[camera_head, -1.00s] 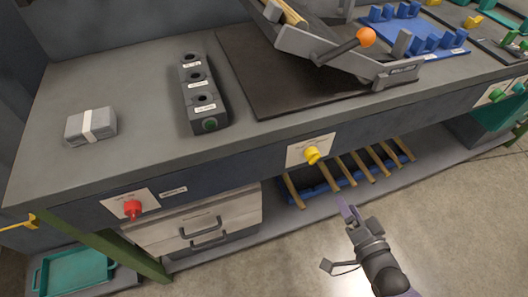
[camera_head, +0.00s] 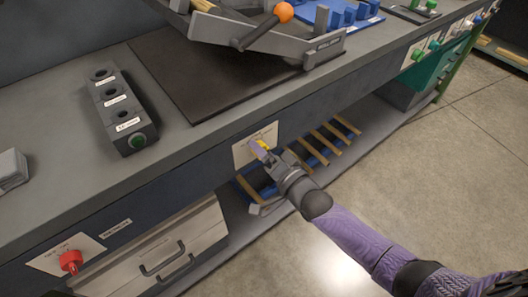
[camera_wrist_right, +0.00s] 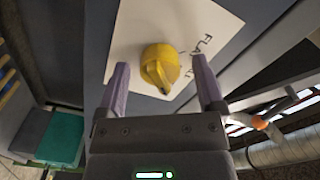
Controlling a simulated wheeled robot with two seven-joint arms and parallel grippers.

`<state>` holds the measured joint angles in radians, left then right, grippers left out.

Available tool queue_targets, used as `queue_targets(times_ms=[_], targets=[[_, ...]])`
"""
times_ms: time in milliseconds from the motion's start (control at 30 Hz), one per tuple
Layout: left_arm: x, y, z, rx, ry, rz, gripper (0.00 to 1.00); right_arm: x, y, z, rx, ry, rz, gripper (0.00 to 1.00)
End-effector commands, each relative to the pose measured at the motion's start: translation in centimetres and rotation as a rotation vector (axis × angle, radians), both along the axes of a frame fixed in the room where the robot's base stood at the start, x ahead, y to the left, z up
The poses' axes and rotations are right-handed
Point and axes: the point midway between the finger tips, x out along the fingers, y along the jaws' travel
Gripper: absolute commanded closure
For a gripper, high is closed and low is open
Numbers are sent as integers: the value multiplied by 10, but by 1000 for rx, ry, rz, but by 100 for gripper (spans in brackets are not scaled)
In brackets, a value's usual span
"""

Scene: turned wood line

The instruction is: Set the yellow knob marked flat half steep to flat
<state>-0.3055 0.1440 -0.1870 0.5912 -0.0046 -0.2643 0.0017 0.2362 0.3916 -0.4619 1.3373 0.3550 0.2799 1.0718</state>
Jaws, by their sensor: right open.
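The yellow knob (camera_wrist_right: 159,66) sits on a white label plate (camera_wrist_right: 205,25) on the bench's front panel. In the right wrist view part of the plate's lettering shows, but I cannot read it all. My right gripper (camera_wrist_right: 160,88) is open, with one finger on each side of the knob and no clear contact. In the head view the knob (camera_head: 262,145) is partly hidden behind my right gripper (camera_head: 265,152), and the plate (camera_head: 242,155) shows around it. My left gripper is not in view.
A red knob (camera_head: 70,261) is on the same front panel at the left. A tilted grey chute with an orange-tipped lever (camera_head: 283,12) stands on the bench above. Wooden sticks (camera_head: 325,142) lie on the shelf below. Floor at the right is clear.

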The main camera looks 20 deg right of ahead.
Motion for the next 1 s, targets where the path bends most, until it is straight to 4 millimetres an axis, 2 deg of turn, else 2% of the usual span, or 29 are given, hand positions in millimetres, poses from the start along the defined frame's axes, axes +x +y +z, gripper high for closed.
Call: queue_targets(times_ms=[33,400,433,767,1000], targets=[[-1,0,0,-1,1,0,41,0,0,0,0,0,0,17],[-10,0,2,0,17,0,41,0,0,0,-1,0,0,96],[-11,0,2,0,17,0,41,0,0,0,-1,0,0,100],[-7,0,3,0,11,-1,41,0,0,0,-44,-15,-1,100],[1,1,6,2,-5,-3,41,0,-1,1,-192,-69,-1,100]])
